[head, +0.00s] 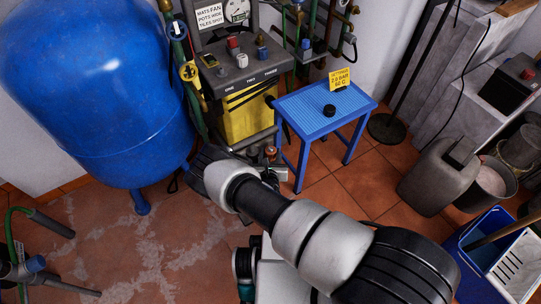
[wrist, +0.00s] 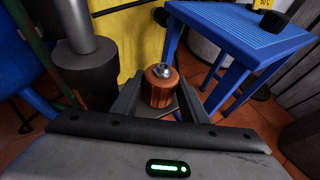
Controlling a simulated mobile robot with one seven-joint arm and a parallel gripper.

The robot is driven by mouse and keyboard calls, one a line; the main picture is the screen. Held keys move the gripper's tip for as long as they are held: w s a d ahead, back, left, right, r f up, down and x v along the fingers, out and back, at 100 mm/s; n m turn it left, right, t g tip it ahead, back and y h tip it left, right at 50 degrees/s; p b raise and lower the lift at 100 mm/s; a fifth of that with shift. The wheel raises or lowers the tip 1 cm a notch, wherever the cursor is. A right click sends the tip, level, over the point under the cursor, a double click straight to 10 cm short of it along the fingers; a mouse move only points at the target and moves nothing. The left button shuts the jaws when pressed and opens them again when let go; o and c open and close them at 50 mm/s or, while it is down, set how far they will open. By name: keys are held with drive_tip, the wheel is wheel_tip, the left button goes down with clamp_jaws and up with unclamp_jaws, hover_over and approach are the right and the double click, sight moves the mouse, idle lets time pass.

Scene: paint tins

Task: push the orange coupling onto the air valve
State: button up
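The orange coupling (wrist: 160,90), a copper-coloured ribbed cylinder with a silver metal end, stands between the two fingers of my gripper (wrist: 158,104) in the wrist view. The fingers close in on both its sides, and it appears held. In the head view the coupling (head: 270,151) is a small orange spot beyond my forearm, left of the blue table. I cannot pick out the air valve with certainty in either view.
A blue table (head: 318,105) holds a black puck (head: 329,110) and a yellow sign (head: 339,79). A large blue tank (head: 95,85) stands left. A grey control stand with a yellow panel (head: 250,115) is behind. A grey jerrycan (head: 437,180) and buckets stand right.

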drive_tip(key=shift+w+f, duration=0.15)
drive_tip(key=shift+w, duration=0.3)
drive_tip(key=shift+c, duration=0.2)
drive_tip(key=c, duration=0.7)
drive_tip(key=shift+r, duration=0.2)
